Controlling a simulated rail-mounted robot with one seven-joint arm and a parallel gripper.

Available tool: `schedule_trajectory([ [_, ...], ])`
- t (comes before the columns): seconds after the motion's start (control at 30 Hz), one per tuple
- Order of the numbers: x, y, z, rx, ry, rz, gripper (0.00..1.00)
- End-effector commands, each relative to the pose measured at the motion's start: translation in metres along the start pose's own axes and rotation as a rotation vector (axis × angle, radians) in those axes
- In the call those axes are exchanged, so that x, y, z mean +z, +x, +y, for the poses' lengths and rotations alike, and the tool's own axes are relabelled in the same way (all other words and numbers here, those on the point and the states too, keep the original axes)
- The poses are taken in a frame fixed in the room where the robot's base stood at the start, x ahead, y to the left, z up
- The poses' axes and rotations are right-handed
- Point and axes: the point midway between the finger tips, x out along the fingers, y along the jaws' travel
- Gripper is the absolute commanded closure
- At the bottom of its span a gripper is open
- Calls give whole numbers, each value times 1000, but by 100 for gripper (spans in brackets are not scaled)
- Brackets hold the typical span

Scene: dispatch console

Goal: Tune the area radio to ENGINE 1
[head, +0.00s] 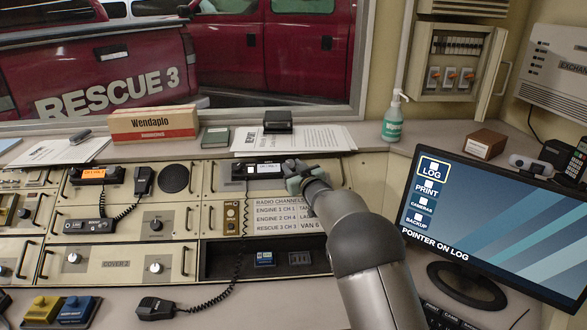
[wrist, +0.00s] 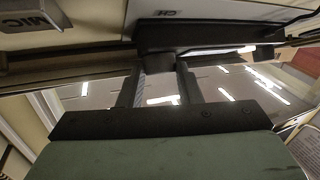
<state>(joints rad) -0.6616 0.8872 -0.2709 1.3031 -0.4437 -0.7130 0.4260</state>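A dark radio (head: 262,171) with a small lit display sits on the upper console panel; the display text is too small to read. My gripper (head: 292,168) is at this radio's right end and hides that part. In the wrist view my gripper's two fingers (wrist: 160,85) are apart, with a dark block-like piece (wrist: 158,63) at their tips under a dark housing. I cannot tell whether the fingers touch that piece. A card headed RADIO CHANNELS (head: 283,213) lists ENGINE 1 as CH 1; my arm covers its right side.
Another radio (head: 93,174) with an orange display and a corded handset (head: 143,181) are on the left. A monitor (head: 480,230) stands at right. Papers (head: 300,138) and a box (head: 152,123) lie on the ledge.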

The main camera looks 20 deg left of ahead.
Motion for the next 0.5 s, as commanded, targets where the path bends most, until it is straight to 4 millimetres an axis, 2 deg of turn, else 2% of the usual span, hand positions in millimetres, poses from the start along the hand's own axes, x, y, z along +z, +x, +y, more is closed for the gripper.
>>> schedule_trajectory([
  [0.27,-3,0,2,-32,-18,-1,91],
  [0.5,-6,0,7,-147,-87,-10,91],
])
